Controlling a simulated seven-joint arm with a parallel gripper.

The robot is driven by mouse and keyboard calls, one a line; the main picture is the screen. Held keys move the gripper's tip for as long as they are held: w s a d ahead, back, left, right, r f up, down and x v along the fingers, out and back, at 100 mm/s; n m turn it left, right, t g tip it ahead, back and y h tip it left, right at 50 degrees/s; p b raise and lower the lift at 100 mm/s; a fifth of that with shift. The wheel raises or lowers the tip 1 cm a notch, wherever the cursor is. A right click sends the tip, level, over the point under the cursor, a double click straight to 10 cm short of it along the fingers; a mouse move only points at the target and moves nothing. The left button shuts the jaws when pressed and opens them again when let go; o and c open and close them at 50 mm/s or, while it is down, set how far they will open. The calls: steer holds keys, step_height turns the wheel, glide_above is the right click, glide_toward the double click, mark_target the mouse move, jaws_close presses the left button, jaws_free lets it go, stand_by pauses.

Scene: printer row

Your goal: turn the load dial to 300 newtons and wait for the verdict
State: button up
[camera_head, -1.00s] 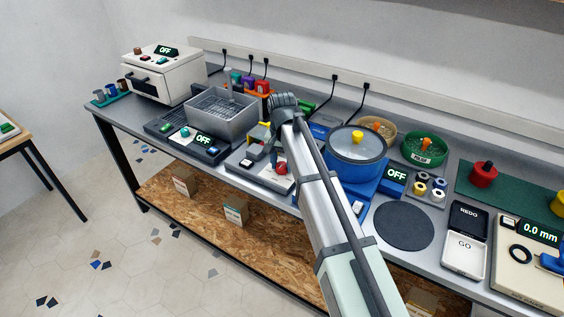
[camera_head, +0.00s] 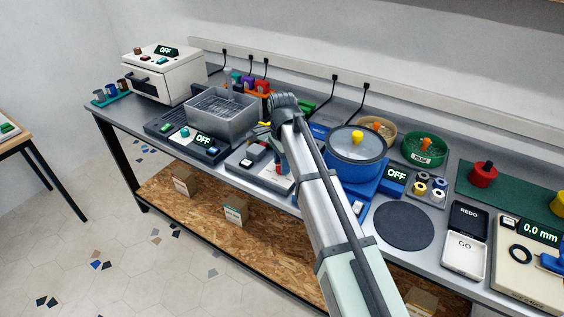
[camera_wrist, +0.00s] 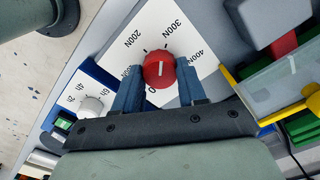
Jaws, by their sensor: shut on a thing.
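The red load dial (camera_wrist: 159,70) sits on a white plate (camera_wrist: 185,37) marked 200N, 300N and 400N. My gripper (camera_wrist: 159,74) is shut on the dial, with one blue finger on each side. The dial's white mark points nearly straight up in the wrist view, between the 200N and 300N labels and nearer the 300N side. In the head view my arm covers most of the gripper and dial, beside the load tester (camera_head: 246,160). I cannot make out a verdict on the tester in either view.
In the wrist view a yellow-edged clear guard (camera_wrist: 270,90) stands right of the dial, and a small white knob (camera_wrist: 91,106) with hour marks lies left. In the head view a grey basket (camera_head: 222,115) is left of my arm, and a blue pot (camera_head: 355,165) right.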

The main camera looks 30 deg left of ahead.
steer(key=shift+m, duration=1.1)
steer(key=o, duration=1.1)
steer(key=shift+c, duration=0.2)
steer(key=shift+r, duration=0.1)
step_height(320, 180, up, 14)
steer(key=shift+f, duration=0.2)
